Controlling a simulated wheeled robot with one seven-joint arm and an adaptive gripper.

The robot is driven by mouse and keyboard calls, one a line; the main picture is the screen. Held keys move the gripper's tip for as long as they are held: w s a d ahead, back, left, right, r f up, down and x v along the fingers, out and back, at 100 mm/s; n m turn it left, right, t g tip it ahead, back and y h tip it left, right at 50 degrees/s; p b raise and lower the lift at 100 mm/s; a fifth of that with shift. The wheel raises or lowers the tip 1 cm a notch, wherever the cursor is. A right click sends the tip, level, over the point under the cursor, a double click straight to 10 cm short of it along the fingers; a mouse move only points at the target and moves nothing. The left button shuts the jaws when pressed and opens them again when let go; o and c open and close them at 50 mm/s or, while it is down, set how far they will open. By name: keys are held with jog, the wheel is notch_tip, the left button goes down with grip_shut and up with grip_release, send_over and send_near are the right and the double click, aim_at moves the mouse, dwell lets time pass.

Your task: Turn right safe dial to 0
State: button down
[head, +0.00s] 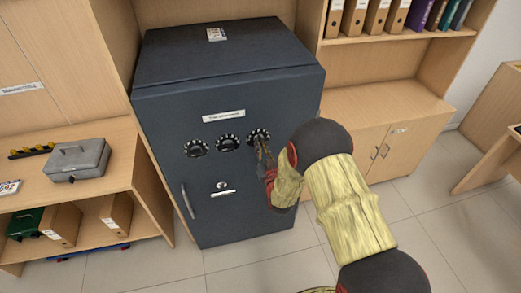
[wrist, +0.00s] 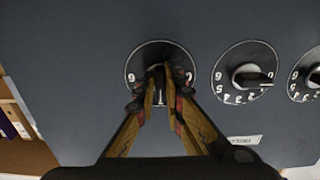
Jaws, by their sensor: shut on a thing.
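The right safe dial (head: 257,134) is the rightmost of three black dials on the front of the dark grey safe (head: 240,165). In the wrist view the same dial (wrist: 135,60) is at the top centre, with a white-figured ring. My gripper (wrist: 160,84) is shut on the knob of this dial, one finger on each side. In the head view my gripper (head: 262,150) reaches the dial from below right. The fingers cover much of the knob and ring, so I cannot tell which figure the dial is set to.
The middle dial (head: 228,143) and left dial (head: 195,148) sit close beside it. Below are a keyhole plate (head: 222,188) and a door handle (head: 188,201). A low cabinet (head: 370,125) stands right of the safe; a shelf with a grey cash box (head: 77,160) stands left.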

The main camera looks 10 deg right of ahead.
jog(key=n+b, duration=0.4)
jog(key=n, duration=0.1)
jog(key=shift+d+f+n, duration=0.1)
jog(key=shift+n, duration=0.2)
jog(key=n+b, duration=0.4)
jog(key=n, duration=0.1)
jog(key=n+b, duration=0.2)
jog(key=n, duration=0.2)
jog(key=shift+r+n+b, duration=0.2)
jog(key=shift+n+b, duration=0.8)
jog(key=shift+n, duration=0.5)
jog(key=c, duration=2)
grip_release()
jog(key=shift+o, duration=0.6)
jog(key=shift+s+r, duration=0.1)
jog(key=shift+s, duration=0.05)
